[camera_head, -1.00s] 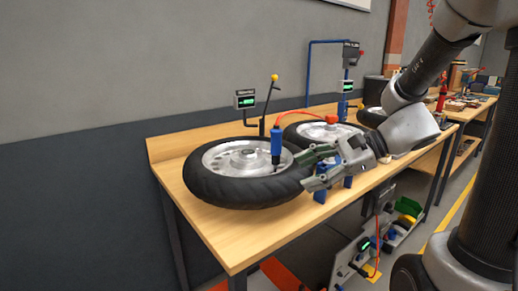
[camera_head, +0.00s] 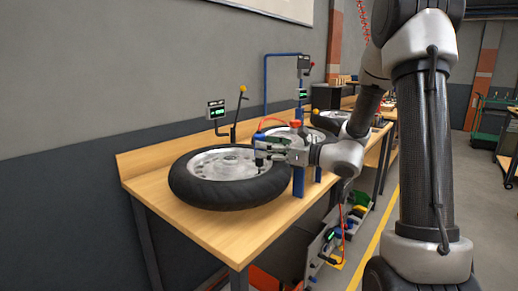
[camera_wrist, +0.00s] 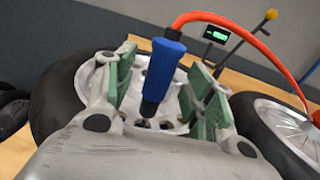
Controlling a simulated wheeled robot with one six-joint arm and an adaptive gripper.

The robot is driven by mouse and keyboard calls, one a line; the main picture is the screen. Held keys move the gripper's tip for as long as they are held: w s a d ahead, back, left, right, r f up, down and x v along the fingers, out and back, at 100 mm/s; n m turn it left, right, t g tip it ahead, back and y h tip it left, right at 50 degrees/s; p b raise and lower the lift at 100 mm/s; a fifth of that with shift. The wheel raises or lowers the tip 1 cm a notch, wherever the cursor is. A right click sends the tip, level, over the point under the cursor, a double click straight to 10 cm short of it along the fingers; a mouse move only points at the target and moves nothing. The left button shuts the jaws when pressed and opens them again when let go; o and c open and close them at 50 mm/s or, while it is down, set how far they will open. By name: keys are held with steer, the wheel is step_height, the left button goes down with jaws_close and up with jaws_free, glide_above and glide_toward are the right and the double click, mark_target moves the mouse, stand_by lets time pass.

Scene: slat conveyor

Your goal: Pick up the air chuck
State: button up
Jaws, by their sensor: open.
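The air chuck (camera_wrist: 166,66) is a blue handle with a dark lower end and a red-orange hose at its top. It stands nearly upright over the near wheel (camera_head: 215,195), which lies flat on the bench; whether its tip touches the wheel I cannot tell. My gripper (camera_wrist: 165,80) is open, with a green-padded finger on either side of the chuck and visible gaps. In the head view my gripper (camera_head: 268,153) is at the wheel's right side and partly hides the chuck (camera_head: 259,142).
The wooden bench (camera_head: 222,238) also carries a second wheel (camera_head: 288,133) behind my gripper. A small display (camera_head: 217,109) and a lever with a yellow knob (camera_head: 243,89) stand behind the near wheel. A blue frame (camera_head: 266,85) rises farther back. The hose (camera_wrist: 240,28) arches to the right.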

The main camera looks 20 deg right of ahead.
steer(key=x, duration=0.3)
steer(key=shift+w+a+f, duration=0.1)
steer(key=shift+w, duration=0.15)
jaws_close()
